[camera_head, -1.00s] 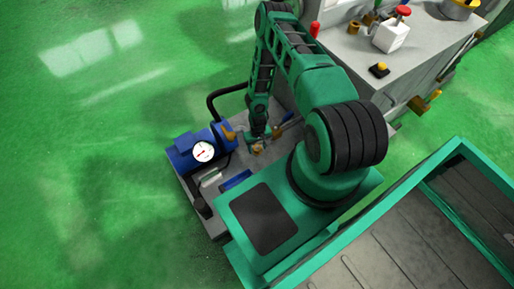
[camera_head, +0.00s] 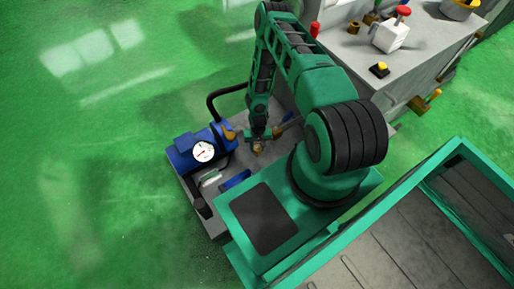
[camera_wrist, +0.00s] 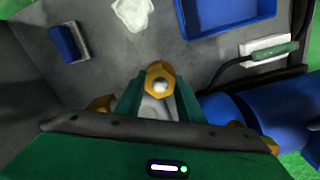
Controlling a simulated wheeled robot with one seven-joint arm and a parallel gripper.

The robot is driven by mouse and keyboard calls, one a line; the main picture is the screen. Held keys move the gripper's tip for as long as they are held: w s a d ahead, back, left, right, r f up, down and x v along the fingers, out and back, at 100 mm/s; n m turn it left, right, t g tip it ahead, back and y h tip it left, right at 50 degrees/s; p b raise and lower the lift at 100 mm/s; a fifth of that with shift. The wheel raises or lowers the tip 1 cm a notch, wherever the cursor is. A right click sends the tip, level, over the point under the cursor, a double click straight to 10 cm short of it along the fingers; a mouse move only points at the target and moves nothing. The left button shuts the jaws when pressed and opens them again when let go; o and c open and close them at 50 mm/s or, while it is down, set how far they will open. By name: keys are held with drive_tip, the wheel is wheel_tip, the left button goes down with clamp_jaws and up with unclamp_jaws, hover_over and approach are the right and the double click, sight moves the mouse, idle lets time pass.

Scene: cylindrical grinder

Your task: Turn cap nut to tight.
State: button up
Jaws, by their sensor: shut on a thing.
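The cap nut (camera_wrist: 160,80) is a brass-coloured hexagonal nut with a pale round centre, in the middle of the wrist view. My gripper (camera_wrist: 158,90) is shut on it, with one green finger on each side. In the head view my gripper (camera_head: 261,138) points down onto the machine's low grey deck, and the small brass-coloured nut (camera_head: 258,148) shows just below it. The fingers' lower parts are too small there to make out. How tight the nut sits cannot be told.
A blue pump with a white dial gauge (camera_head: 203,152) stands left of my gripper. The wrist view shows a blue tray (camera_wrist: 232,24), a white rag (camera_wrist: 132,13), a blue block (camera_wrist: 68,43) and a green-handled tool (camera_wrist: 272,52). A grey cabinet (camera_head: 410,45) stands at upper right.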

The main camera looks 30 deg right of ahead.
sight(257, 147)
drive_tip(key=m, duration=1.2)
drive_tip(key=shift+m, duration=0.4)
idle(0.3)
drive_tip(key=o, duration=1.1)
drive_tip(key=shift+c, duration=0.2)
drive_tip(key=shift+r, duration=0.15)
wheel_tip(257, 147, up, 10)
drive_tip(key=shift+r, duration=0.25)
